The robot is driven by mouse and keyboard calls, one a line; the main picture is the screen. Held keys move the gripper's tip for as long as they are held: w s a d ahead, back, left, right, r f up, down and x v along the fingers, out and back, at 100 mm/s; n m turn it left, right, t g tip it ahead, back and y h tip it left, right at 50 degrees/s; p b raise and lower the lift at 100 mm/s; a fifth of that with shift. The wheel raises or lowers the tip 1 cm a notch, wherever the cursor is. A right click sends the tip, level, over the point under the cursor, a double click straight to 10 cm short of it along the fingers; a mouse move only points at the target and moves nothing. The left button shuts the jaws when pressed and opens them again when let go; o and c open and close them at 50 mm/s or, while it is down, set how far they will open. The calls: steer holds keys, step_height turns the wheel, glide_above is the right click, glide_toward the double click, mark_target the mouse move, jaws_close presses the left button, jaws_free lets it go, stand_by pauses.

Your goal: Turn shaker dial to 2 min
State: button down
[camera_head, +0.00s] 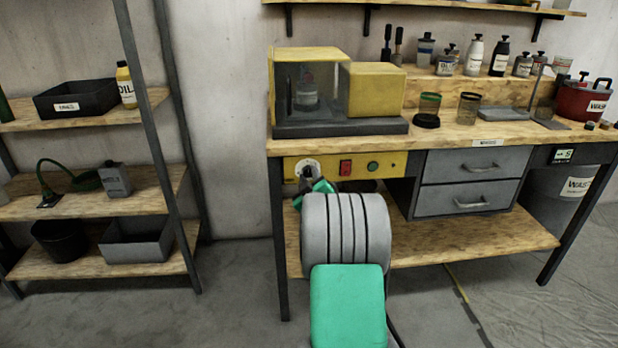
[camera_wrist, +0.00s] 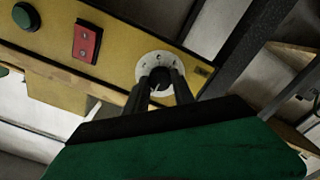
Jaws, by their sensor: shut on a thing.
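The shaker is the yellow machine (camera_head: 375,90) with a clear-windowed chamber on the wooden bench. Its yellow control panel (camera_head: 400,163) is on the bench front and carries a round white dial plate (camera_head: 300,165) at the left end. In the wrist view the dial plate (camera_wrist: 141,72) surrounds a dark knob (camera_wrist: 160,76). My gripper (camera_wrist: 160,84) is shut on this knob, with one finger on each side. Most of the knob and the lower part of the plate are hidden by the fingers. The marks on the plate are too small to read.
A red switch (camera_head: 346,168) and a green button (camera_head: 373,167) sit right of the dial on the panel. Grey drawers (camera_head: 468,165) are further right. A dark bench leg (camera_head: 278,240) stands just left of the dial. A shelf rack (camera_head: 165,100) stands at the left.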

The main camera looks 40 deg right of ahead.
steer(key=shift+f+m+b, duration=0.1)
steer(key=shift+m+b, duration=0.2)
steer(key=shift+b, duration=0.1)
steer(key=m+b, duration=0.2)
steer(key=shift+f+m, duration=0.1)
steer(key=shift+m, duration=0.3)
steer(key=m+b, duration=0.4)
steer(key=m, duration=0.2)
steer(key=m+b, duration=0.2)
steer(key=m, duration=0.3)
steer(key=shift+a+m, duration=0.1)
steer(key=shift+m, duration=0.3)
steer(key=shift+r+m+b, duration=0.2)
steer(key=shift+m+b, duration=0.65)
steer(key=shift+m, duration=1.35)
steer(key=shift+w, duration=0.1)
steer(key=c, duration=1.3)
jaws_free()
steer(key=shift+o, duration=1.2)
